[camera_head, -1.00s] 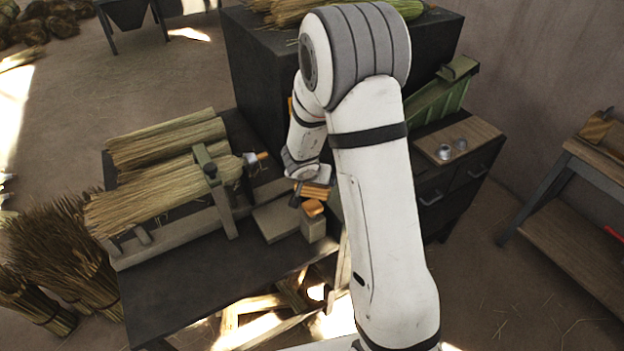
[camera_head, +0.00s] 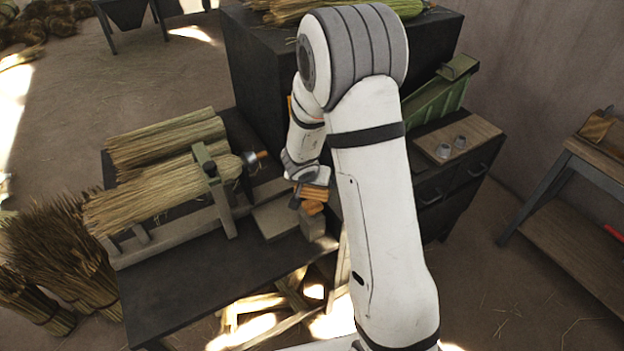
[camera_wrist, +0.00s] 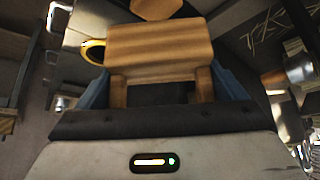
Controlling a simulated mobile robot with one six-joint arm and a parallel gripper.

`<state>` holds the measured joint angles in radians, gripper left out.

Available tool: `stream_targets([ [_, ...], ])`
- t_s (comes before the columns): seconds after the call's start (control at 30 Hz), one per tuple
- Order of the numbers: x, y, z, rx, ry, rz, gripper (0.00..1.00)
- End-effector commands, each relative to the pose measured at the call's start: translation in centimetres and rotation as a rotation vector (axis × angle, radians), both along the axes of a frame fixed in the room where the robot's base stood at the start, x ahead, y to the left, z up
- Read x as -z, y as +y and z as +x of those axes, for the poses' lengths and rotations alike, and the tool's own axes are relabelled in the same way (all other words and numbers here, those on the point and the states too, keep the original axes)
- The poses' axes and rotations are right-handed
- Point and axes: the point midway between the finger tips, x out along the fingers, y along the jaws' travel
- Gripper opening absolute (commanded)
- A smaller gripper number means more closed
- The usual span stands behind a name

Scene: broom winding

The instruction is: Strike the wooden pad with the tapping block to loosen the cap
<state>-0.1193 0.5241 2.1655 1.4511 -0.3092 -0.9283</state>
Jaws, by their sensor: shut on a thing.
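My gripper (camera_head: 308,189) is shut on the wooden tapping block (camera_wrist: 160,52). In the wrist view the block fills the space between the fingers. In the head view the block (camera_head: 310,196) is small and partly hidden by the gripper. A smaller orange-brown wooden piece (camera_head: 312,208) shows just below it; I cannot tell whether they touch or are joined. Below that stands a pale block (camera_head: 314,228), beside a flat pale board (camera_head: 273,219); I cannot tell which is the pad. A metal cap (camera_head: 250,158) sits at the end of the broom bundle.
Straw bundles (camera_head: 160,191) lie in a wooden cradle (camera_head: 228,212) left of my gripper. A dark cabinet (camera_head: 265,85) stands behind. Small metal cups (camera_head: 444,151) sit on a board to the right. The front of the dark table (camera_head: 190,287) is clear.

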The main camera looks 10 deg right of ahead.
Motion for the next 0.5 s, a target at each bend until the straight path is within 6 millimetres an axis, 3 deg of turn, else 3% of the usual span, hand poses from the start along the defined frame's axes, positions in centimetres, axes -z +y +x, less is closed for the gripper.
stream_targets([
  [0.03, 1.7, 0.0, 0.0, -0.002, 0.003, -0.001, 0.59],
  [0.23, 6.5, 0.0, 0.0, -0.001, 0.002, -0.001, 0.59],
  [0.3, 5.3, 0.0, 0.0, -0.002, 0.0, -0.001, 0.54],
  [0.5, 5.3, 0.1, 0.0, -0.002, 0.001, -0.001, 0.54],
])
